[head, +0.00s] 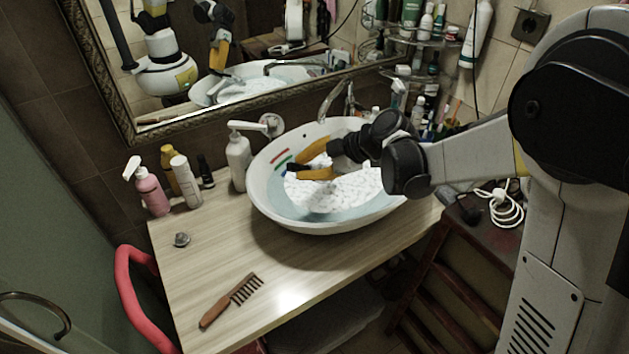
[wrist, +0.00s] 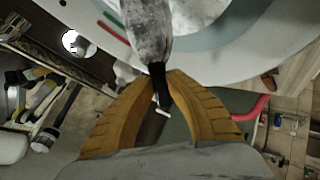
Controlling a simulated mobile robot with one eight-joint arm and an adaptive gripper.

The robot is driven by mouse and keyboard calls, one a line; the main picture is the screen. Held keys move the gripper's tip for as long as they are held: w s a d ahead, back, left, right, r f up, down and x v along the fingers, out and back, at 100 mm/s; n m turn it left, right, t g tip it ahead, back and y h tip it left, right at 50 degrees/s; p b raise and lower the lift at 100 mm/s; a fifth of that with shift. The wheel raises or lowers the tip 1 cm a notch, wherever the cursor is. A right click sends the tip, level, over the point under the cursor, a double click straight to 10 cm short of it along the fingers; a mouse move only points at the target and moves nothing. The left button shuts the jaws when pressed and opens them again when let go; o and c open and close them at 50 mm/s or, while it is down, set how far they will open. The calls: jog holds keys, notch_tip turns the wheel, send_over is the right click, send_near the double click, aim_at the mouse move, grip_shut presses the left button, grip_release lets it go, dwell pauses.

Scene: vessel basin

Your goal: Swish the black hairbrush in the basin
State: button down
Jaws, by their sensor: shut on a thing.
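The white oval basin (head: 262,205) stands on the wooden counter and holds bluish water with white foam (head: 345,190). My gripper (head: 303,163) reaches into the basin from the right, its orange fingers low inside the bowl. In the wrist view my gripper (wrist: 166,76) is shut on the dark handle of the black hairbrush (wrist: 150,38), which looks grey and wet or foamy higher up. The brush runs out of the top of that view over the basin (wrist: 230,65). In the head view only a small dark part of the brush (head: 297,171) shows; the rest is hidden.
A white soap dispenser (head: 238,160) stands close left of the basin, and a faucet (head: 335,98) behind it. Pink (head: 150,190) and white (head: 186,182) bottles stand farther left. A brown comb (head: 231,300) lies on the front counter.

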jog(key=shift+r+p, duration=2.35)
jog(key=shift+r, duration=1.4)
jog(key=shift+r, duration=0.1)
notch_tip(320, 180, up, 3)
jog(key=shift+f+p, duration=0.1)
jog(key=shift+p, duration=0.85)
